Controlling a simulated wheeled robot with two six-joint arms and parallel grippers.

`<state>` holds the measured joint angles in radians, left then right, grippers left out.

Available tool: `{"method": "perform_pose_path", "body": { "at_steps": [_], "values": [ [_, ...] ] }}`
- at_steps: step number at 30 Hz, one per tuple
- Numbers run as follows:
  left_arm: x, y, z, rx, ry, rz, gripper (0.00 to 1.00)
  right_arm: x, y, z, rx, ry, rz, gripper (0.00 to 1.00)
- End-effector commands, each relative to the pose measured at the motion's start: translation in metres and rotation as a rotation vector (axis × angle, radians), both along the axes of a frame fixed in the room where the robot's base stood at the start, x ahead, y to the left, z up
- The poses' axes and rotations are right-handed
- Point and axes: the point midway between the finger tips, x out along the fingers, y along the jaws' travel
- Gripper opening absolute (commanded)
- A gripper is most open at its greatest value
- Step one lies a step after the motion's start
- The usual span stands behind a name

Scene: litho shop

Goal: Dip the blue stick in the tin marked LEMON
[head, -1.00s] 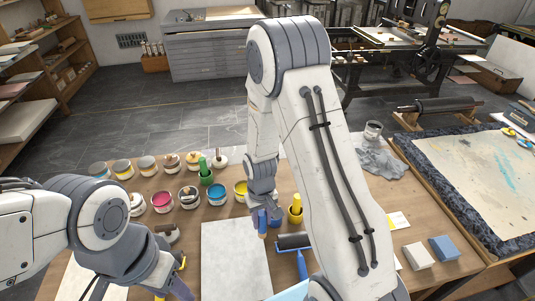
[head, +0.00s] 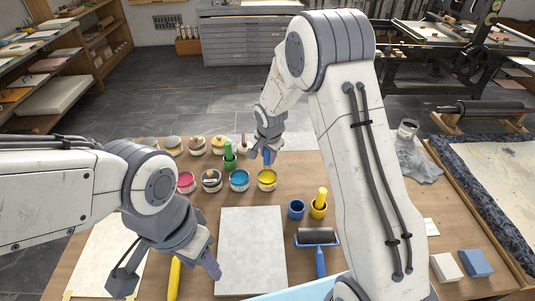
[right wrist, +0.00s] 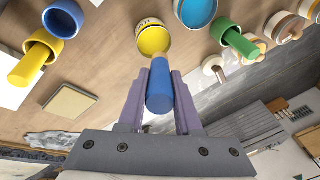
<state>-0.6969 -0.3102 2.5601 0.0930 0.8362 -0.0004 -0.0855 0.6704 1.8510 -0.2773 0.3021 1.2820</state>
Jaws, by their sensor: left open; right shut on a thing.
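The blue stick (head: 267,157) is held in my right gripper (head: 264,152), above the back of the yellow-paint tin (head: 267,181). In the right wrist view the blue stick (right wrist: 160,92) lies between the two fingers, and its far end overlaps the near side of the yellow tin (right wrist: 154,41). I cannot tell whether the tip touches the paint. My left gripper (head: 208,262) is open and empty over the bench, left of the pale sheet.
A blue tin (head: 239,181), a magenta tin (head: 186,182) and a green cup with stick (head: 229,156) stand near the yellow tin. An empty blue cup (head: 296,209) and a yellow cup with stick (head: 319,207) are in front. A roller (head: 317,237) lies nearer.

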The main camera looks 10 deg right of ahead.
Motion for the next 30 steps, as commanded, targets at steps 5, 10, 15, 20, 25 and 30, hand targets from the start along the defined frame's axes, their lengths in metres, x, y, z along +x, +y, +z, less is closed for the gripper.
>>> {"method": "perform_pose_path", "body": {
  "at_steps": [5, 10, 15, 20, 25, 30],
  "values": [
    [0.000, 0.000, -0.001, 0.000, 0.000, 0.000, 0.50, 0.005, 0.001, 0.002, -0.002, -0.012, -0.035, 0.00],
    [0.000, 0.000, -0.006, 0.000, 0.000, 0.000, 0.50, 0.006, 0.000, -0.005, -0.002, -0.011, -0.039, 0.00],
    [0.000, 0.000, -0.014, 0.000, 0.000, 0.000, 0.50, 0.005, 0.000, -0.021, -0.002, -0.009, -0.038, 0.00],
    [0.000, 0.000, -0.024, 0.000, 0.000, 0.000, 0.50, 0.005, 0.000, -0.038, -0.001, -0.011, -0.039, 0.00],
    [0.000, 0.000, -0.032, 0.000, 0.000, 0.000, 0.50, 0.005, 0.000, -0.053, -0.002, -0.010, -0.038, 0.00],
    [0.000, 0.000, -0.034, 0.000, 0.000, 0.000, 0.50, 0.005, 0.000, -0.058, -0.001, -0.012, -0.039, 0.00]
  ]
}}
